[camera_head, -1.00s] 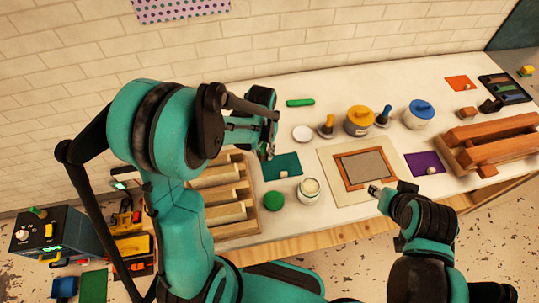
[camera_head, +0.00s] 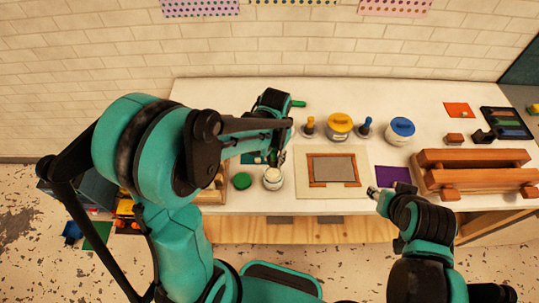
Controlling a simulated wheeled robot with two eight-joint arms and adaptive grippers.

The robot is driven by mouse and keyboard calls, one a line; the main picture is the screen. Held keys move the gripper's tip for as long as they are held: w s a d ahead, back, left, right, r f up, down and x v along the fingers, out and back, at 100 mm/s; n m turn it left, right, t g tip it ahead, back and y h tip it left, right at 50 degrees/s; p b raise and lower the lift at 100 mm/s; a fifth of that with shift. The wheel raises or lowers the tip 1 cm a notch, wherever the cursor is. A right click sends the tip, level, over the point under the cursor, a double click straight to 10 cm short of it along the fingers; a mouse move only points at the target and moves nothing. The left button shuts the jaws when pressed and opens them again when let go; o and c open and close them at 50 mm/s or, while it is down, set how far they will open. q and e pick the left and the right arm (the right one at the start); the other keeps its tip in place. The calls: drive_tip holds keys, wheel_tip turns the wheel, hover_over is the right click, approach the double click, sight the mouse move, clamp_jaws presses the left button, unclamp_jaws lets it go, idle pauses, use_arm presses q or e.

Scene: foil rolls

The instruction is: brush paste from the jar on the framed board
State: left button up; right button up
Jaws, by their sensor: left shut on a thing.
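The open jar (camera_head: 273,180) of pale paste stands left of the framed board, beside its green lid (camera_head: 242,181). The framed board (camera_head: 334,169) has a grey panel inside a brown frame, on a pale sheet. My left gripper (camera_head: 279,150) is above and just behind the jar. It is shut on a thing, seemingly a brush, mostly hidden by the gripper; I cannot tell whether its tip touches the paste. My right gripper (camera_head: 373,191) is by the sheet's right edge, with its finger opening unclear.
Yellow-lidded (camera_head: 339,126) and blue-lidded (camera_head: 400,131) jars stand behind, with orange-handled (camera_head: 310,126) and blue-handled (camera_head: 365,127) brushes upright near them. A wooden rack (camera_head: 475,172) is at right. A purple sheet (camera_head: 394,176) lies beside the board. My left arm hides the table's left part.

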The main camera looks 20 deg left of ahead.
sight(274, 166)
use_arm(q)
drive_tip(key=shift+s+d+r, duration=0.15)
drive_tip(key=shift+d+r, duration=0.05)
drive_tip(key=shift+a+f+b, duration=0.2)
drive_tip(key=shift+f+b, duration=0.1)
drive_tip(key=shift+f, duration=0.15)
drive_tip(key=shift+a+f+b, duration=0.2)
drive_tip(key=shift+f+b, duration=0.1)
drive_tip(key=shift+f, duration=0.15)
drive_tip(key=f+b, duration=0.2)
drive_tip(key=f, duration=0.1)
drive_tip(key=shift+d+f+b, duration=0.2)
drive_tip(key=shift+b, duration=0.1)
drive_tip(key=shift+a+f+b, duration=0.1)
drive_tip(key=shift+f+b, duration=0.2)
drive_tip(key=shift+f, duration=0.2)
drive_tip(key=shift+f+b, duration=0.55)
drive_tip(key=shift+b, duration=0.05)
idle(0.9)
drive_tip(key=shift+r, duration=0.15)
